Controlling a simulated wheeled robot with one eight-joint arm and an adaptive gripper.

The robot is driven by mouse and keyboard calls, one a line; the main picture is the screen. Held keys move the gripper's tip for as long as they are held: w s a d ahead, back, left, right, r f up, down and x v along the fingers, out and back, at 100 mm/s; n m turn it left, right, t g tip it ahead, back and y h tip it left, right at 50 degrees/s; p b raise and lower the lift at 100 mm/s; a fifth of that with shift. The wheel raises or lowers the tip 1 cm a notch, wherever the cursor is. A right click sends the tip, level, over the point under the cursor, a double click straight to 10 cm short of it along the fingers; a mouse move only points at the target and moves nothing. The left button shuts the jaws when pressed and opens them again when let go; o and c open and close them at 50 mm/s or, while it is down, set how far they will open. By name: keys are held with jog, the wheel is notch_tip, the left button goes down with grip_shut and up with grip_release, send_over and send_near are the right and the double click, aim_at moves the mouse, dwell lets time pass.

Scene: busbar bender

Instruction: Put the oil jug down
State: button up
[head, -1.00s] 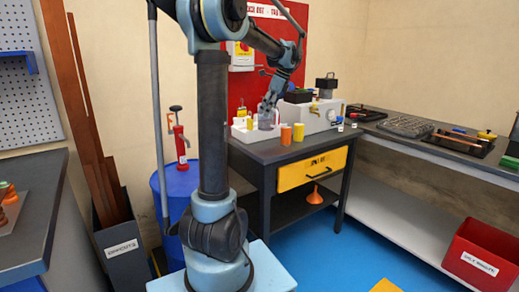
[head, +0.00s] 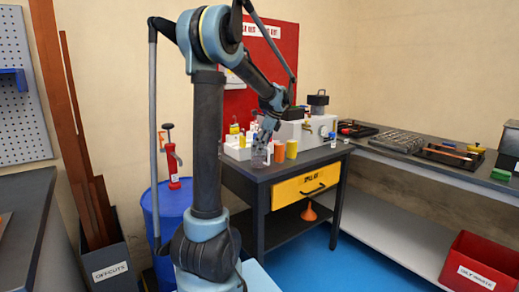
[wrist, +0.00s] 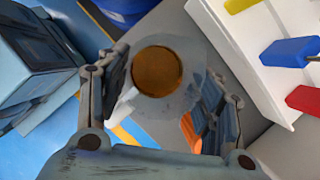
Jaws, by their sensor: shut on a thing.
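The oil jug (wrist: 157,72) is a clear vessel with amber-brown oil inside, seen from above in the wrist view. My gripper (wrist: 165,92) is shut on it, with one finger on each side. In the head view the jug (head: 261,157) hangs under my gripper (head: 265,140) at the left front part of the dark bench top (head: 290,171). It looks roughly upright. I cannot tell whether its base touches the bench.
A white tray (wrist: 245,60) with coloured-handled things is close beside the jug. Orange (head: 279,153) and yellow (head: 291,149) cups stand to its right. The bench edge and blue floor (wrist: 30,160) lie on the other side. A blue drum (head: 170,215) stands left of the bench.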

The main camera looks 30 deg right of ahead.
jog(key=shift+f, duration=0.2)
jog(key=o, duration=1.3)
jog(key=shift+f, duration=0.1)
